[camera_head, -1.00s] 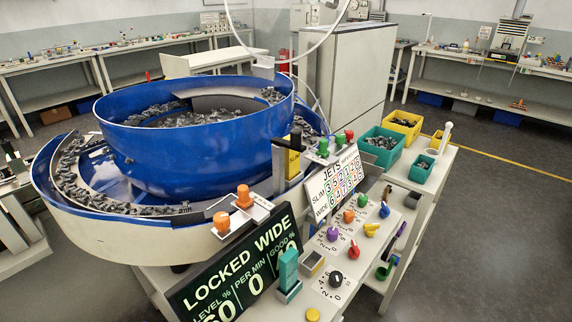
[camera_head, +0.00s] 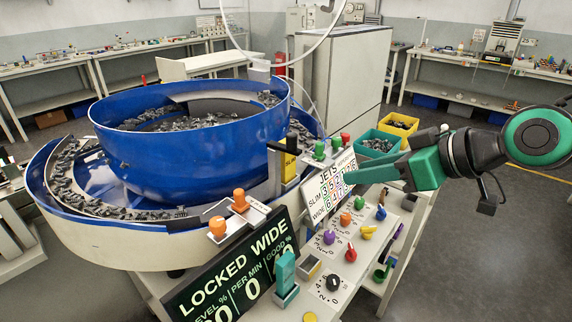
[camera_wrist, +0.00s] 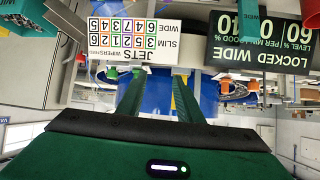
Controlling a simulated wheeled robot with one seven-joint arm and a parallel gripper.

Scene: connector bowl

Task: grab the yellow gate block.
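The yellow gate block (camera_head: 289,166) stands upright at the right side of the blue bowl (camera_head: 180,150), with a black part above it and the word SLIM on its face. My gripper (camera_head: 352,176) reaches in from the right with its green fingers pointing left, in front of the JETS sign and apart from the block. In the wrist view, which is upside down, the two fingers of my gripper (camera_wrist: 157,88) are spread with nothing between them.
The JETS sign (camera_head: 328,190) stands between my fingers and the block. Green and red knobs (camera_head: 320,150) stick up beside it. Orange-topped fittings (camera_head: 217,228) and the LOCKED WIDE display (camera_head: 240,265) are in front. Teal and yellow bins (camera_head: 398,124) lie behind my gripper.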

